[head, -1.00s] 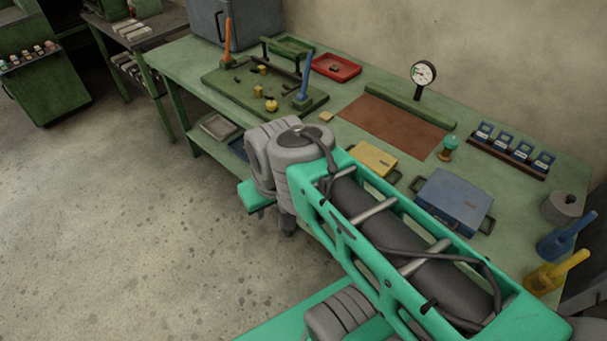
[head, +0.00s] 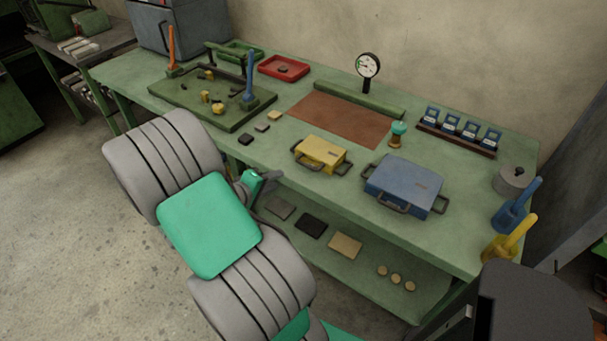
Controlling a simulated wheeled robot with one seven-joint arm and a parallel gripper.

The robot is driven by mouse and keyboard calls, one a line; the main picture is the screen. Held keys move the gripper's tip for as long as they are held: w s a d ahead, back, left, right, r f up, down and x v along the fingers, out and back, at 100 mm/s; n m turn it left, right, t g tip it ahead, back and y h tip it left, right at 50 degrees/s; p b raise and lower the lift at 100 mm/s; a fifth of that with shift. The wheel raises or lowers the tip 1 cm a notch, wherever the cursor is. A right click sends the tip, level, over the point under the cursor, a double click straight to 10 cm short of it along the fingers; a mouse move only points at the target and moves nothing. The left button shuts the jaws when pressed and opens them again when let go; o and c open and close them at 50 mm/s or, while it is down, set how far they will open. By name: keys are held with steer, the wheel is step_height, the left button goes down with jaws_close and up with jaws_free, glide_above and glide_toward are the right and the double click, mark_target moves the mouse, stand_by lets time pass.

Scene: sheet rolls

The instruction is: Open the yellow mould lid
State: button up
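The yellow mould (head: 321,153) is a small flat yellow box with a dark handle at each end. It sits on the green workbench near its front edge, left of a larger blue mould (head: 403,184). Its lid looks shut. My gripper (head: 271,177) shows only in small part, in front of the bench and left of the yellow mould, apart from it. My own arm hides most of it, so its opening cannot be made out.
Small dark and tan blocks lie left of the yellow mould. A brown mat (head: 340,118) and a dial gauge (head: 368,66) are behind it. A green lever fixture (head: 213,100) stands left. The lower shelf (head: 345,262) holds flat pieces and discs.

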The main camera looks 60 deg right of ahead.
mark_target(307, 166)
steer(key=s+d+h, duration=0.1)
steer(key=d, duration=0.3)
steer(key=s+d+f+n+h, duration=0.1)
steer(key=s+d, duration=0.1)
steer(key=d, duration=0.1)
steer(key=s+d+f+n+h, duration=0.1)
steer(key=s+d, duration=0.1)
steer(key=d, duration=0.2)
steer(key=shift+d+g, duration=0.3)
steer(key=shift+d, duration=0.05)
steer(key=shift+c, duration=0.4)
jaws_close()
